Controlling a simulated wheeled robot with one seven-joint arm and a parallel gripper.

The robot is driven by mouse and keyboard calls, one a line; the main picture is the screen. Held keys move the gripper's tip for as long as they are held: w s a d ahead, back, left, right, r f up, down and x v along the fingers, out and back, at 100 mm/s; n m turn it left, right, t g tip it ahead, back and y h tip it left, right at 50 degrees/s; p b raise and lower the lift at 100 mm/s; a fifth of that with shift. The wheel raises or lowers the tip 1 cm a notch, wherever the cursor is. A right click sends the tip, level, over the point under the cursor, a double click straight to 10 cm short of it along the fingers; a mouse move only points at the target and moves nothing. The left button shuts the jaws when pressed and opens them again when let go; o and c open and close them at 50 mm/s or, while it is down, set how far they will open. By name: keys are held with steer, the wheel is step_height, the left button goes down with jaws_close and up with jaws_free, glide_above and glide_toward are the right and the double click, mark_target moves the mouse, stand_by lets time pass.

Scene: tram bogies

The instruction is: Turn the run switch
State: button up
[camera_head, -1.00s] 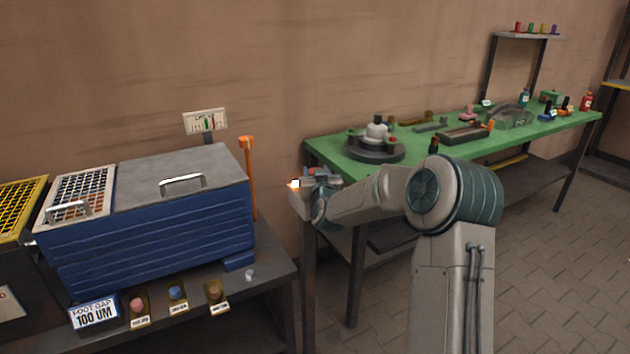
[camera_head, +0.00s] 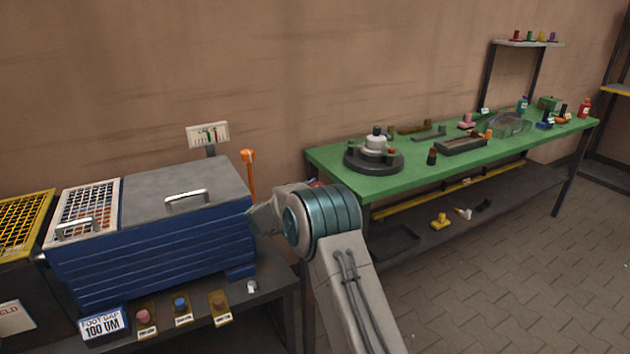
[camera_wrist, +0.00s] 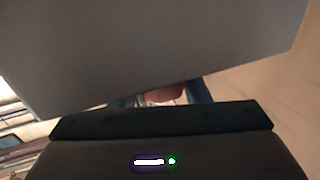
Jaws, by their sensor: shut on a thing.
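I cannot tell which part is the run switch; the small labels are unreadable. Pink (camera_head: 143,317), blue (camera_head: 181,304) and brown (camera_head: 217,302) knobs sit on small labelled plates along the front of the dark bench. A small silver knob (camera_head: 251,286) is right of them. An orange-topped lever (camera_head: 249,172) stands at the right end of the blue machine (camera_head: 160,240). My gripper (camera_head: 258,217) is at that machine's right end, its fingertips unclear. In the wrist view a reddish thing (camera_wrist: 165,93) shows between the fingers, mostly hidden by a large grey surface (camera_wrist: 150,45).
The machine has a grey lid (camera_head: 180,175) with a handle and a white-framed grid (camera_head: 88,210). A small gauge sign (camera_head: 207,133) stands behind it. A green workbench (camera_head: 400,180) with several parts is to the right. Tiled floor (camera_head: 510,265) is clear at the lower right.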

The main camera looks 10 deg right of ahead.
steer(key=shift+m+g+h+p, duration=0.8)
steer(key=shift+m+g+h, duration=0.4)
steer(key=shift+g, duration=0.5)
steer(key=shift+d+m+g, duration=0.1)
steer(key=shift+m+g, duration=0.3)
steer(key=o, duration=1)
steer(key=shift+d, duration=0.1)
steer(key=shift+s+a, duration=0.15)
steer(key=shift+a, duration=0.45)
steer(key=v, duration=1.3)
steer(key=shift+f, duration=0.1)
